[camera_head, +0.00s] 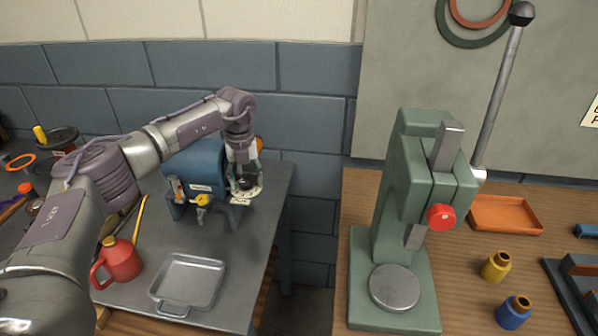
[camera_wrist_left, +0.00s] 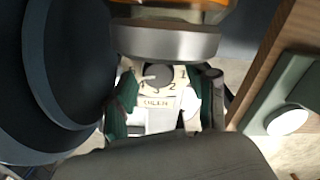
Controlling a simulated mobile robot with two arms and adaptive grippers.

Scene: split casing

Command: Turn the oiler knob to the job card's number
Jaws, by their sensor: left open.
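The oiler's grey knob (camera_wrist_left: 158,75) shows in the left wrist view, on a pale dial plate (camera_wrist_left: 168,88) with the numbers 1, 2, 3 and what looks like 4. A light pointer seems to lie at the knob's left side; its exact number is unclear. An OILER label (camera_wrist_left: 156,103) sits below the dial. My left gripper (camera_wrist_left: 157,108) is open, with one finger on either side of the label and dial. In the head view, my left gripper (camera_head: 244,188) is at the right end of the blue casing (camera_head: 205,170) and hides the knob. I cannot make out a job card.
A red oil can (camera_head: 120,261) and a metal tray (camera_head: 188,281) stand on the grey bench. A yellow tap handle (camera_head: 203,200) sits on the casing's front. A green press (camera_head: 400,215) stands on the wooden bench at right, beyond a gap between benches.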

